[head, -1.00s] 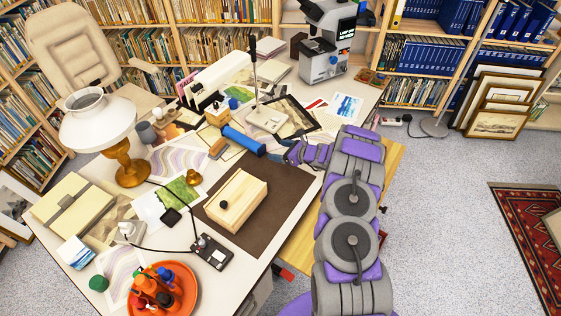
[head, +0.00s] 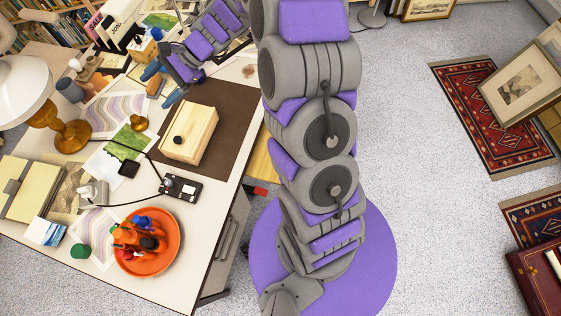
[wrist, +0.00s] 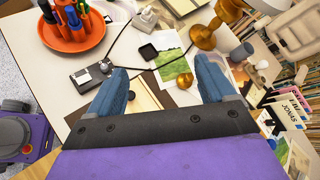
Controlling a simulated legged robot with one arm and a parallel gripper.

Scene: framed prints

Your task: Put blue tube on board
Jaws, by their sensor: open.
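A cream folder (head: 32,188) lies at far left. Open floor and rugs (head: 490,115) are at right.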

